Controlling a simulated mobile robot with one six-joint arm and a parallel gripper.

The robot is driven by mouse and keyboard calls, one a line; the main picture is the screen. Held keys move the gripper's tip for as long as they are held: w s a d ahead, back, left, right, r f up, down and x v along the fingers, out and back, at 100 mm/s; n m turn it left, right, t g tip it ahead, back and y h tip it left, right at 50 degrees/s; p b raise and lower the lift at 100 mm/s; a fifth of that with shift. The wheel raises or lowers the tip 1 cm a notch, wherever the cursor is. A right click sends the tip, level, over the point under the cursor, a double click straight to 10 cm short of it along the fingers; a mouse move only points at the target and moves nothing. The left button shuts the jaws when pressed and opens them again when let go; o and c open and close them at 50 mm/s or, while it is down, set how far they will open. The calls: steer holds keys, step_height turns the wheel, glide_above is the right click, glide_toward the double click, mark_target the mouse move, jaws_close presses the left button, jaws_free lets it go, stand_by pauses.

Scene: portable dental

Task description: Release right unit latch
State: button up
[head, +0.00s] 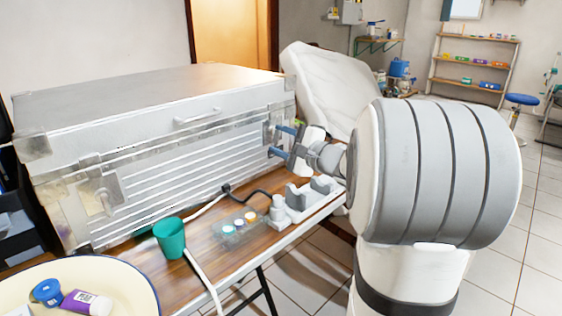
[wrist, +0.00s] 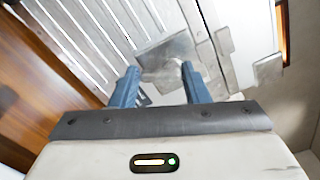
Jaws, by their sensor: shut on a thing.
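The silver portable unit (head: 150,125) is a large metal case with its lid down on the wooden table. Its right latch (head: 268,133) is near the right end of the front face, partly hidden by my gripper. In the wrist view the latch (wrist: 168,50) is a worn metal plate at the lid seam. My gripper (head: 283,139) reaches it from the right with blue fingers. In the wrist view the gripper (wrist: 159,70) has its fingertips on either side of the latch's lower part, shut on it. The exact contact is hard to see. The left latch (head: 97,195) lies flat on the case.
The wooden table (head: 225,262) holds a green cup (head: 170,237), a small tray of colored pots (head: 240,226), and a white handpiece holder (head: 300,200) below my arm. A cream round tray (head: 130,275) is at front left. A white dental chair (head: 335,85) stands behind.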

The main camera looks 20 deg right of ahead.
steer(key=n+b, duration=0.2)
steer(key=shift+d+f+n, duration=0.1)
steer(key=shift+f+n, duration=0.2)
steer(key=shift+w+d+n+b, duration=0.15)
steer(key=shift+n+b, duration=0.45)
steer(key=shift+n, duration=0.5)
steer(key=shift+r, duration=0.1)
steer(key=o, duration=1)
